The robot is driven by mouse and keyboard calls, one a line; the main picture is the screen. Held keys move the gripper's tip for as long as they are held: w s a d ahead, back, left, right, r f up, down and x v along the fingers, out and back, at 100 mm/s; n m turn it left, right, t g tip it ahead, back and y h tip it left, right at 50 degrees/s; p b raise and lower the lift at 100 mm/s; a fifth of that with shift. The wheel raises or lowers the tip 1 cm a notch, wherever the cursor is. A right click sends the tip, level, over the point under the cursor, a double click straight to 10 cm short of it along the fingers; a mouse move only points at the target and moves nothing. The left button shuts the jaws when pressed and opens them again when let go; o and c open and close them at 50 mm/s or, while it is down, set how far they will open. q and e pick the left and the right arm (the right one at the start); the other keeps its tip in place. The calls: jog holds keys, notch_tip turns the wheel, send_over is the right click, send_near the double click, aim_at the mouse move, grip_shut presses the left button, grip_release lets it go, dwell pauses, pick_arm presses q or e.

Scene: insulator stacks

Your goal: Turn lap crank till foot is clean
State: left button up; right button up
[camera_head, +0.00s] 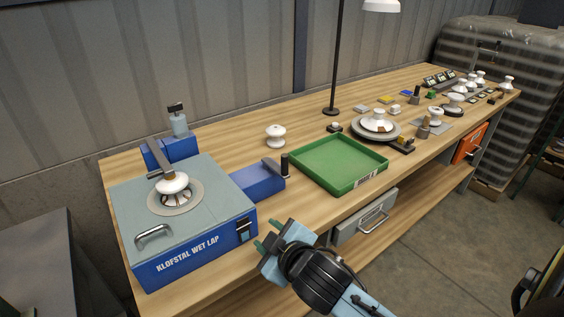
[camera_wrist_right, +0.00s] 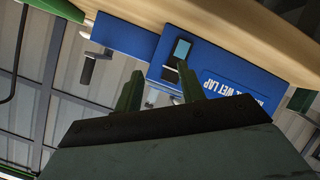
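The wet lap (camera_head: 190,225) is a blue box with a grey top at the left of the bench. A white insulator (camera_head: 172,183) stands on its round lap plate (camera_head: 187,203), under a metal arm (camera_head: 159,163). The insulator's foot is too small to judge. The lap crank (camera_head: 284,166), with a dark upright grip, is at the end of the blue side housing (camera_head: 257,181); it also shows in the right wrist view (camera_wrist_right: 88,70). My right gripper (camera_head: 267,237) is open and empty, in front of the bench edge, apart from the crank. My left gripper is not in view.
A green tray (camera_head: 338,163) lies right of the crank. A lone white insulator (camera_head: 276,136) stands behind. A lamp post (camera_head: 335,60), a stacked insulator (camera_head: 375,124) and small parts stand farther right. A grey drawer (camera_head: 365,218) hangs below the bench edge.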

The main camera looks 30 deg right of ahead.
jog(key=w+a+r+n+t+y, duration=0.1)
jog(key=w+a+r+n+y, duration=0.45)
jog(key=r+n+y, duration=0.55)
jog(key=w+a+r+n+y, duration=0.55)
jog(key=r+n, duration=0.35)
jog(key=n, duration=0.5)
jog(key=n+g+h, duration=1.1)
jog(key=n+h, duration=0.2)
jog(key=n, duration=0.1)
send_near(285, 155)
jog(key=x, duration=1.2)
jog(key=shift+c, duration=0.3)
grip_shut()
